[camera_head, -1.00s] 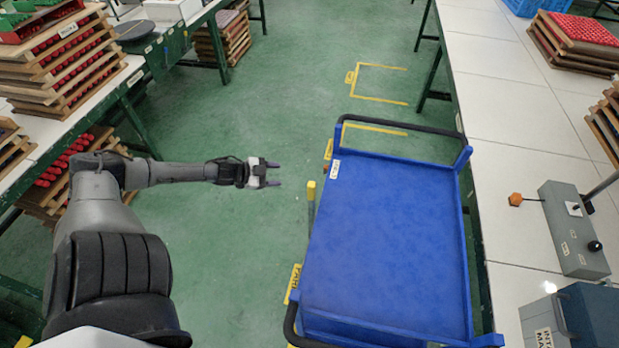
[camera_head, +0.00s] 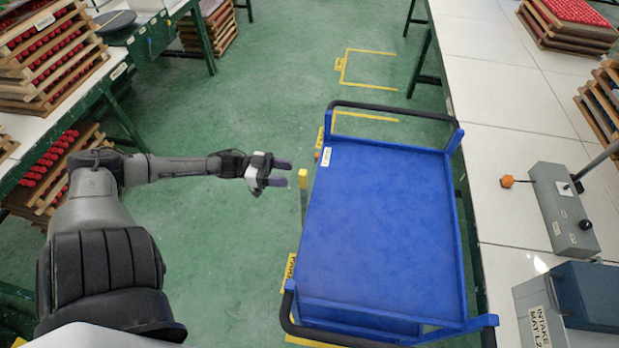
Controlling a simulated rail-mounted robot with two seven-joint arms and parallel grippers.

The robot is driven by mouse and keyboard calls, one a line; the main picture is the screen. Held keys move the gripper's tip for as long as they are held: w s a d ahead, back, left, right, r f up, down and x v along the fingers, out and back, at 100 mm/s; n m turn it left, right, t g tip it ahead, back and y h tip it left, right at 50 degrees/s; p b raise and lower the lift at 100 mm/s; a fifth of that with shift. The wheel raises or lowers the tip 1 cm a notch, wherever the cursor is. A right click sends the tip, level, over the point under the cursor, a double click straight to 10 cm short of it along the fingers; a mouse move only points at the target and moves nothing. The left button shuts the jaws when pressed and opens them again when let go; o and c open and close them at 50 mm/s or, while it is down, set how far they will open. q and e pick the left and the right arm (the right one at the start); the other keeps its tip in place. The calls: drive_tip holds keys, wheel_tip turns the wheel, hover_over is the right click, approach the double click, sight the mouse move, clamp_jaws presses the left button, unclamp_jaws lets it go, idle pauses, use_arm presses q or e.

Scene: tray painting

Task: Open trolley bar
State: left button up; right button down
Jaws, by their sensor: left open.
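The blue trolley (camera_head: 385,225) stands on the green floor right of centre, with a dark handle rail at its far end (camera_head: 395,110) and another at its near end (camera_head: 290,325). A yellow-topped upright bar (camera_head: 303,180) stands at the trolley's left side. My left gripper (camera_head: 288,172) is open and empty, pointing right, just left of the bar's yellow top. I cannot tell whether it touches the bar. My right gripper is not in view.
A white-topped bench (camera_head: 490,85) runs along the trolley's right, holding a grey control box (camera_head: 563,208) and stacked wooden trays (camera_head: 570,25). A left bench (camera_head: 45,120) carries more tray stacks. Green floor (camera_head: 270,90) is clear beyond my left arm.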

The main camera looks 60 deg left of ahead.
sight(307, 177)
use_arm(q)
drive_tip(key=shift+b+x, duration=0.55)
drive_tip(key=shift+x, duration=3.4)
clamp_jaws()
